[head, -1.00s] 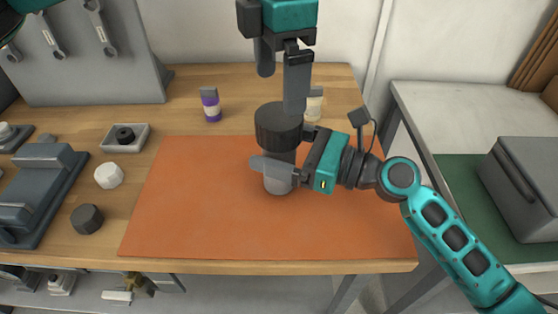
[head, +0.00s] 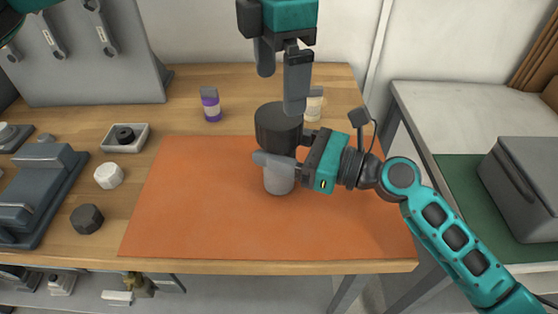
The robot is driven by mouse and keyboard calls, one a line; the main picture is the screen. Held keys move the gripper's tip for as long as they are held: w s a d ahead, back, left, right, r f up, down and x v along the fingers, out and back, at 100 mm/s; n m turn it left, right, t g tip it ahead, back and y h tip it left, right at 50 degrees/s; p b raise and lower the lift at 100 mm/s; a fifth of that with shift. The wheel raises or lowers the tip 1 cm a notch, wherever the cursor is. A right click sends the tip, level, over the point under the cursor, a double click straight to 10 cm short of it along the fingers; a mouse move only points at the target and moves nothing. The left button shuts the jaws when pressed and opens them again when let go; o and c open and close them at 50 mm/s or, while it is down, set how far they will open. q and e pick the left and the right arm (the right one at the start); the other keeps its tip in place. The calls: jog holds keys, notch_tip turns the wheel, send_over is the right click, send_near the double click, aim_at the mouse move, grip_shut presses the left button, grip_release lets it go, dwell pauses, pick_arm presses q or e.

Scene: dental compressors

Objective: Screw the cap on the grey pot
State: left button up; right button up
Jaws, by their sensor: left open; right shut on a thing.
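The grey pot (head: 279,181) stands upright over the orange mat, its middle hidden behind my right gripper. My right gripper (head: 275,163) comes in from the right and is shut around the pot's body. A dark cap (head: 279,126) sits on top of the pot; whether it is seated tight I cannot tell. My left gripper (head: 281,85) hangs from above, fingers pointing down and spread apart. Its nearer fingertip is just above or beside the cap's top; contact cannot be made out.
Left of the orange mat (head: 190,220) lie a white cap (head: 109,175), a dark cap (head: 87,219) and a small tray (head: 140,147) with a black ring. A purple bottle (head: 211,106) and a pale bottle (head: 314,106) stand behind. The mat's front is clear.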

aim_at(279, 115)
pick_arm(q)
jog(key=shift+c, duration=0.9)
jog(key=n, duration=0.4)
jog(key=shift+n, duration=0.3)
jog(key=shift+f, duration=0.1)
jog(key=shift+f, duration=3.9)
jog(key=shift+c, duration=0.4)
jog(key=c, duration=0.8)
jog(key=m, duration=0.5)
jog(key=o, duration=1.1)
